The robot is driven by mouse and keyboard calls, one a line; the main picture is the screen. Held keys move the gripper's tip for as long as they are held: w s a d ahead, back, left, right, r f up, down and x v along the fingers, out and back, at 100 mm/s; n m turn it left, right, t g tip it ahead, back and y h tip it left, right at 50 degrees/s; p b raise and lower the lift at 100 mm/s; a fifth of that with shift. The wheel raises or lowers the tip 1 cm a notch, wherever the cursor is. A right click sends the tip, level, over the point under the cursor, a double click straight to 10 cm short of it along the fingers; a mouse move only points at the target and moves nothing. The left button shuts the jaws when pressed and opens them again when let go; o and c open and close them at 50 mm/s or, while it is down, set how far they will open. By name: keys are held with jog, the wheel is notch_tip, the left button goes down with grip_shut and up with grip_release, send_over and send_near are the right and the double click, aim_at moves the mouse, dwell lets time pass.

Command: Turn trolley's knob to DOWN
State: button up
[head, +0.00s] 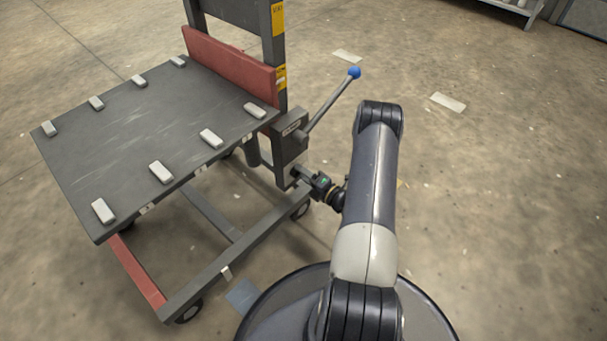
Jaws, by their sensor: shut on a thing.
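The trolley (95,130) stands at the left, with a dark grey platform and a red-and-grey frame on wheels. A grey box (289,133) on its post carries a lever (328,105) with a blue ball end, which leans up to the right. My gripper (299,174) reaches in from the right, low on the post below this box. It is shut on the trolley's knob, which is small and mostly hidden by the jaws. The knob's pointing direction and any DOWN mark cannot be read here.
Several light blocks (162,172) lie along the platform's edges, and a red bar (230,68) stands at its back. The lower frame rail (235,252) and a wheel (301,210) are close below my gripper. The concrete floor (500,190) at the right is clear.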

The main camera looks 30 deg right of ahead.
jog(key=shift+f+m, duration=0.1)
jog(key=shift+m, duration=1.5)
jog(key=o, duration=1)
jog(key=shift+s, duration=0.1)
jog(key=p+v, duration=0.3)
jog(key=v, duration=0.7)
jog(key=shift+s, duration=0.3)
jog(key=shift+w+d, duration=0.1)
jog(key=shift+w, duration=0.05)
